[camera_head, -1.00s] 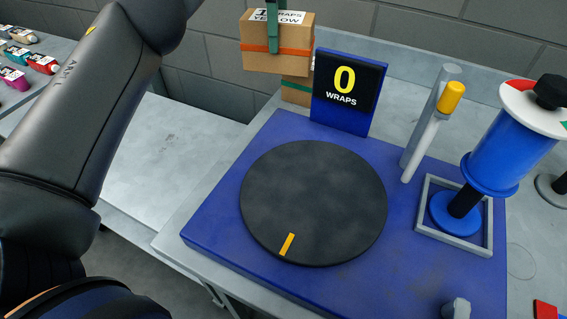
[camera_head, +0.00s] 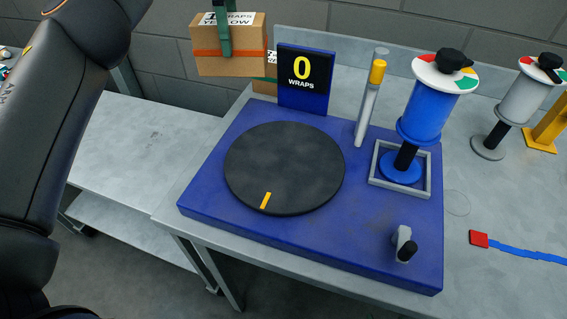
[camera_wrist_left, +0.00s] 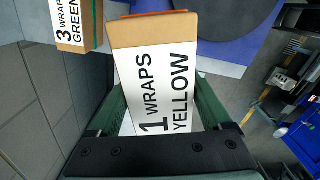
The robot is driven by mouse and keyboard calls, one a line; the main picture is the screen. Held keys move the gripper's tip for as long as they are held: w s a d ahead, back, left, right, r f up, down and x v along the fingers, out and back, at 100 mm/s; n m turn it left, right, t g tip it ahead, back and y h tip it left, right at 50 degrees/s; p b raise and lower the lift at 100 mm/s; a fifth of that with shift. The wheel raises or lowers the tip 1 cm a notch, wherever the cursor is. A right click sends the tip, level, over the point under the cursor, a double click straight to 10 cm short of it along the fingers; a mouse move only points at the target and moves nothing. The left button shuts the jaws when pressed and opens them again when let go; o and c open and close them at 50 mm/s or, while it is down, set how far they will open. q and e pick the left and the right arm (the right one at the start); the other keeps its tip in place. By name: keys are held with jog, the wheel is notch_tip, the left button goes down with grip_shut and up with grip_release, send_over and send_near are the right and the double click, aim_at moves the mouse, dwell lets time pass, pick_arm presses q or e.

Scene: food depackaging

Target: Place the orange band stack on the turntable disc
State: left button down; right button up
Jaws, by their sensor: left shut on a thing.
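The orange band stack (camera_head: 230,58) is a cardboard box with an orange band and a label reading "WRAPS YELLOW". My left gripper (camera_head: 223,40) is shut on it and holds it up at the back, left of the counter sign. In the left wrist view the box (camera_wrist_left: 155,30) sits between the green fingers of the gripper (camera_wrist_left: 165,105), its label reading "1 WRAPS YELLOW". The turntable disc (camera_head: 284,168) is black, round and bare, with a yellow mark at its front edge. The box is apart from the disc, behind and left of it. My right gripper is not in view.
The disc sits on a blue base (camera_head: 360,235) with a "0 WRAPS" sign (camera_head: 303,80) behind it. A green-banded box (camera_head: 265,87) stands behind the held box. A post (camera_head: 369,105) and blue film roll (camera_head: 428,115) stand right of the disc.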

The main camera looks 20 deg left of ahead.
pick_arm(q)
jog(key=s+d+r+m+b, duration=0.15)
jog(key=s+d, duration=0.25)
jog(key=d, duration=0.4)
jog(key=s+d+r+b, duration=0.2)
jog(key=s+d, duration=0.2)
jog(key=d, duration=0.4)
jog(key=s+d+f+m+b, duration=0.1)
jog(key=s+d+b, duration=0.15)
jog(key=s, duration=0.55)
jog(key=s+d+f+m+b, duration=0.1)
jog(key=s+d, duration=0.2)
jog(key=s, duration=0.5)
jog(key=w+a+f, duration=0.2)
jog(key=w+f, duration=0.2)
jog(key=w+a+f+p, duration=0.1)
jog(key=w+a+f, duration=0.1)
jog(key=w+f, duration=0.2)
jog(key=w+a+f+p, duration=0.1)
jog(key=w+a+f, duration=0.1)
jog(key=w+f, duration=0.2)
jog(key=shift+a+f, duration=0.2)
jog(key=shift+f, duration=0.1)
